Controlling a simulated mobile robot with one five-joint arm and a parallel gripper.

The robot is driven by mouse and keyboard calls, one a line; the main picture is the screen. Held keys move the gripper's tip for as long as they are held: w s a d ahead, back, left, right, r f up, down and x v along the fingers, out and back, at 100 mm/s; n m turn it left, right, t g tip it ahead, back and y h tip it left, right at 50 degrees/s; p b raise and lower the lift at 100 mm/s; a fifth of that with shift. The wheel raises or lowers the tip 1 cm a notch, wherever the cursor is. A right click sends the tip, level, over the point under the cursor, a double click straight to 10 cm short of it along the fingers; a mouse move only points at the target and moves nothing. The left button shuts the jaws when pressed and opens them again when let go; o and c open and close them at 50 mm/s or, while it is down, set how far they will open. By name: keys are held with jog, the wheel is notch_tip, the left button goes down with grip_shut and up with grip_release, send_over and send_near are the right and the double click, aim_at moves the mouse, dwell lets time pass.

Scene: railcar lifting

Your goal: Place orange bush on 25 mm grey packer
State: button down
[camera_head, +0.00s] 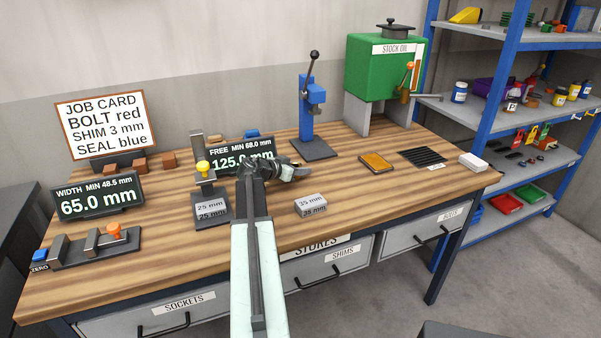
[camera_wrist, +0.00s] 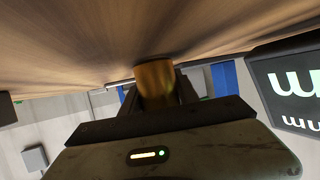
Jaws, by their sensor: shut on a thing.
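In the wrist view my gripper (camera_wrist: 155,95) is shut on a short orange-brown cylinder, the orange bush (camera_wrist: 154,80), with the wooden bench top close to it. In the head view my gripper (camera_head: 296,168) is over the bench, in front of the FREE display, and the bush cannot be made out there. The grey packer marked 25 mm (camera_head: 211,209) lies to the left of my arm, at the foot of a yellow-knobbed gauge, with its top bare. A second grey packer marked 35 mm (camera_head: 311,205) lies to the right of my arm.
The yellow-knobbed gauge (camera_head: 204,167) rises just behind the 25 mm packer. The FREE display (camera_head: 240,152) stands behind my gripper. A blue press (camera_head: 310,105) stands farther back. An orange tray (camera_head: 376,162) and a black ribbed mat (camera_head: 423,158) lie to the right.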

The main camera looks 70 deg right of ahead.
jog(key=shift+f, duration=0.15)
jog(key=c, duration=0.9)
grip_release()
